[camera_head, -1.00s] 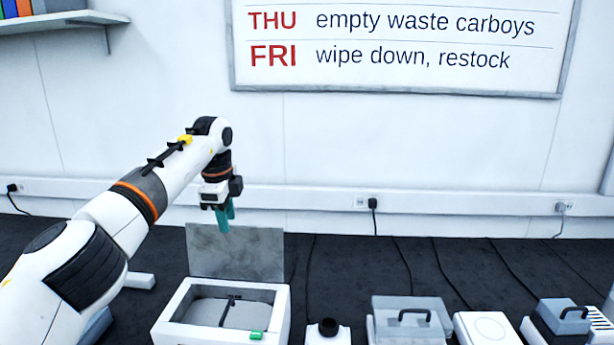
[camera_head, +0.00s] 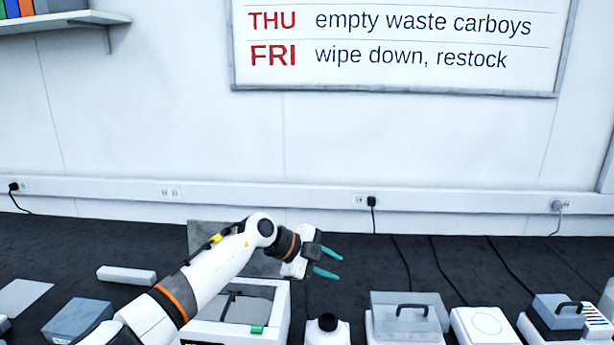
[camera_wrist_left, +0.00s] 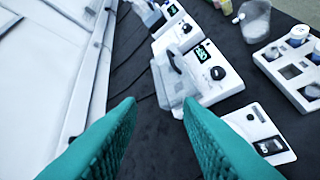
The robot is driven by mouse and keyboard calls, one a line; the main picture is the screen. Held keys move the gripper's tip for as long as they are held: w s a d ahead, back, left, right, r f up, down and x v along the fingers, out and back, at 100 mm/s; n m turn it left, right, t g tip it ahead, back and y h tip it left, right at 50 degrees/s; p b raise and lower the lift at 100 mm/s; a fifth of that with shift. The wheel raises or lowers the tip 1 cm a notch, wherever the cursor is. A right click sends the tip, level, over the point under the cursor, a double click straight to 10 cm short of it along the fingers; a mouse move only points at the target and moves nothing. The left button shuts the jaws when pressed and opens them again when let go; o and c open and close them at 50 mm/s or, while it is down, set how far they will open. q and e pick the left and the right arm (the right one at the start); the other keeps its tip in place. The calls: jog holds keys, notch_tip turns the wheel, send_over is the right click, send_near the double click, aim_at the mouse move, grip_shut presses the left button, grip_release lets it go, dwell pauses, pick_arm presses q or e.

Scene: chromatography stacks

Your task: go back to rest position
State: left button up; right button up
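My left gripper (camera_head: 328,263) has two teal fingers. In the head view it hangs above the bench, over the area just right of the open-lidded white box, and points right. The fingers are apart with nothing between them. In the left wrist view the teal fingers (camera_wrist_left: 150,135) are also spread and empty, with dark bench top between them. My right gripper is in neither view.
The white box (camera_head: 205,333) has its grey lid (camera_head: 205,238) raised behind my arm. Right of it are a small white device (camera_head: 327,333), a clear-lidded device with a black handle (camera_head: 409,312), and a white plate device (camera_head: 487,326). A tray with vials (camera_wrist_left: 292,72) shows in the wrist view.

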pick_arm(q)
jog(key=s+d+r+n+t+h, duration=0.1)
jog(key=s+d+n+t+h, duration=0.15)
jog(key=s+d+h, duration=0.3)
jog(key=s+a+f+n+t+y, duration=0.55)
jog(key=a+n+y, duration=0.25)
jog(key=a+n, duration=0.25)
jog(key=s+a+f+n+t+y, duration=0.4)
jog(key=a+f+n+y, duration=0.3)
jog(key=a+n, duration=0.4)
jog(key=s+a+f+g, duration=0.3)
jog(key=s+f+g, duration=0.1)
jog(key=s, duration=0.6)
jog(key=s+a+f+m+g, duration=0.1)
jog(key=s+a+f+g, duration=0.25)
jog(key=s, duration=0.55)
jog(key=s+a+f+g, duration=0.3)
jog(key=s+f+g, duration=0.1)
jog(key=s, duration=0.6)
notch_tip(320, 180, down, 25)
jog(key=g, duration=0.2)
jog(key=s+a+f, duration=0.3)
jog(key=s+f, duration=1.3)
jog(key=s, duration=0.1)
jog(key=shift+f+m+g+y, duration=0.25)
jog(key=shift+m+g+y, duration=0.1)
jog(key=shift+m+y, duration=0.1)
